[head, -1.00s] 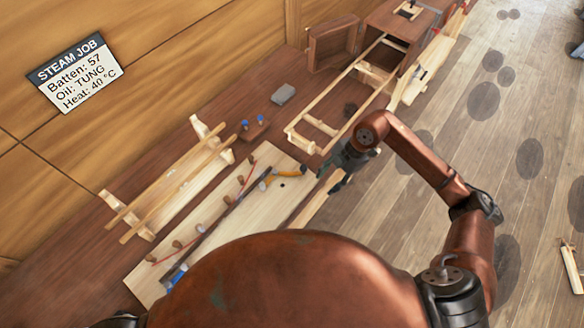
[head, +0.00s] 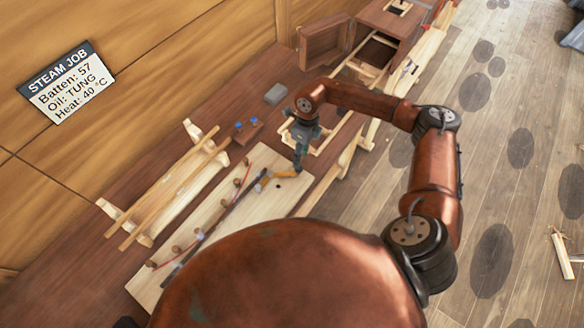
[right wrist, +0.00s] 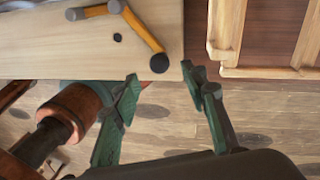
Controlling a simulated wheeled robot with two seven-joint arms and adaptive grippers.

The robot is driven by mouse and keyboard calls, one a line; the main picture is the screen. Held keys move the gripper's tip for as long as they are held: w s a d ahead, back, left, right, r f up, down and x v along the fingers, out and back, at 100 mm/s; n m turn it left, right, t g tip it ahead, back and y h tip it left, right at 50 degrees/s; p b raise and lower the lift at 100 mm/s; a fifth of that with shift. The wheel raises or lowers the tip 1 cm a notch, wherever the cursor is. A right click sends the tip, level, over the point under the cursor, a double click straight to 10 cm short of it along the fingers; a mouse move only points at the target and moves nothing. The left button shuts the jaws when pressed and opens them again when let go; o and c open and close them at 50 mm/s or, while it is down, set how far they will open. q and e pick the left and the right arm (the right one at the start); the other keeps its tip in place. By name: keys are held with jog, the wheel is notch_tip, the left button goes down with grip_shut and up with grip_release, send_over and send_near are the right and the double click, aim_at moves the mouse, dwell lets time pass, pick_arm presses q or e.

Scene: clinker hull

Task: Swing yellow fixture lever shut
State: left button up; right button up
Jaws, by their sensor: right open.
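The yellow fixture lever (head: 285,174) is on the pale fixture board (head: 238,214), at its far right end. In the right wrist view the lever (right wrist: 143,36) is bent, with a dark round end near the board's edge. My right gripper (head: 299,166) points down at the lever's right end in the head view. In the right wrist view the open right gripper (right wrist: 161,75) has its two fingers apart, with the lever's dark end just beyond the gap between them. I cannot tell whether they touch it. My left gripper is out of view.
A dark strip (head: 216,220) runs along the board past several brown pegs. A rack with long sticks (head: 172,190) stands to its left. A small block with blue-topped items (head: 246,132), a grey block (head: 275,94) and an open wooden box (head: 382,50) lie farther back.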

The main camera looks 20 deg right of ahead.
jog(key=f, duration=0.2)
jog(key=s+f+p, duration=0.1)
jog(key=f, duration=0.2)
jog(key=a+f, duration=0.1)
jog(key=f, duration=0.1)
jog(key=shift+s+f+p, duration=0.15)
jog(key=shift+f+p, duration=0.1)
jog(key=shift+p, duration=0.1)
grip_shut()
